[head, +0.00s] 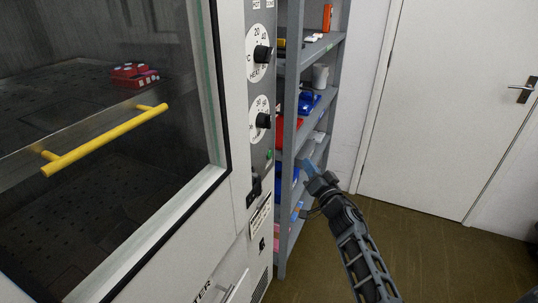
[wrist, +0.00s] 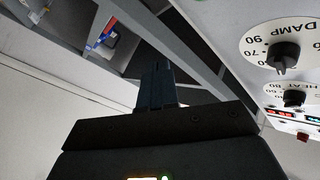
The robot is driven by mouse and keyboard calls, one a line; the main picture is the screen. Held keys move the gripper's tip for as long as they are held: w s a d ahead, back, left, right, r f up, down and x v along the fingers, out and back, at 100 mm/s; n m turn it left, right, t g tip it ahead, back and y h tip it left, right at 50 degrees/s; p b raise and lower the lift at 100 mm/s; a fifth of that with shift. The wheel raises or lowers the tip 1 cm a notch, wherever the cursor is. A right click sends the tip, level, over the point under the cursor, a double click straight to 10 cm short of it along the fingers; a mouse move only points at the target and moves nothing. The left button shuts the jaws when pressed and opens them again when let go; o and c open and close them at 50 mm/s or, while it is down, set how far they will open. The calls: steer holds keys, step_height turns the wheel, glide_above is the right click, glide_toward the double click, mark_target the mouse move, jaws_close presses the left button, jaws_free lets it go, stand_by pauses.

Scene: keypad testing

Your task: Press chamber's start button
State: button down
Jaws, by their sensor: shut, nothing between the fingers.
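The test chamber (head: 232,190) fills the left of the head view, with its glass door closed. Its control panel (head: 257,90) is a narrow strip right of the door, with two dials and a small green button (head: 269,155) below them, which may be the start button. My gripper (head: 309,168) is right of the panel, in front of the shelf, apart from the button. In the wrist view my gripper (wrist: 158,80) is shut and empty, its fingers pointing toward the shelf. The panel (wrist: 290,75) shows at the right edge there; labels near the lower controls are too small to read.
A grey shelf rack (head: 283,200) with several boxes and tools stands just behind my gripper, close to the chamber. A yellow door handle (head: 105,138) sticks out from the chamber door. A white room door (head: 450,110) is at the right. The brown floor (head: 440,265) is clear.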

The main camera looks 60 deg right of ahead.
mark_target(270, 154)
steer(key=w+b, duration=0.4)
steer(key=w, duration=0.4)
steer(key=shift+w+a+b, duration=0.4)
steer(key=shift+w, duration=0.2)
stand_by(1.8)
steer(key=shift+w, duration=0.2)
steer(key=shift+w, duration=0.4)
stand_by(0.6)
steer(key=shift+s+r, duration=0.1)
steer(key=shift+s, duration=0.1)
steer(key=shift+s+p, duration=0.35)
steer(key=shift+s, duration=0.25)
